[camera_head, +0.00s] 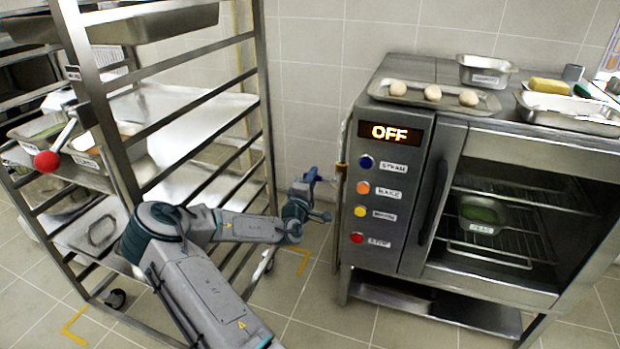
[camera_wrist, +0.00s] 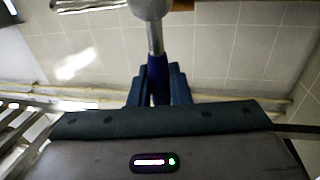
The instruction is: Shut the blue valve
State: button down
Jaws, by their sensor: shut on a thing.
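The blue valve handle (camera_head: 311,176) shows at the left side of the oven, in the gap between the oven and the rack. In the wrist view the blue handle (camera_wrist: 157,72) runs up from between the fingers to a metal stem and a rounded grey body. My gripper (camera_head: 305,193) is shut on the blue handle, and the wrist view shows the dark fingers (camera_wrist: 158,90) on either side of it. The handle's lower end is hidden between the fingers. I cannot tell the valve's exact angle.
The oven (camera_head: 383,230) has an "OFF" display, several buttons and a tray of dough balls (camera_head: 440,100) on top. A metal rack (camera_head: 262,110) with trays and a red-knobbed lever (camera_head: 47,161) stands left. My arm reaches in front of the rack. Floor is clear between rack and oven.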

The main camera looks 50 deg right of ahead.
dwell(0.3)
jog(key=c, duration=1.7)
grip_release()
jog(key=p+v, duration=0.2)
jog(key=v, duration=1.2)
jog(key=shift+d+p, duration=0.1)
jog(key=shift+p, duration=0.2)
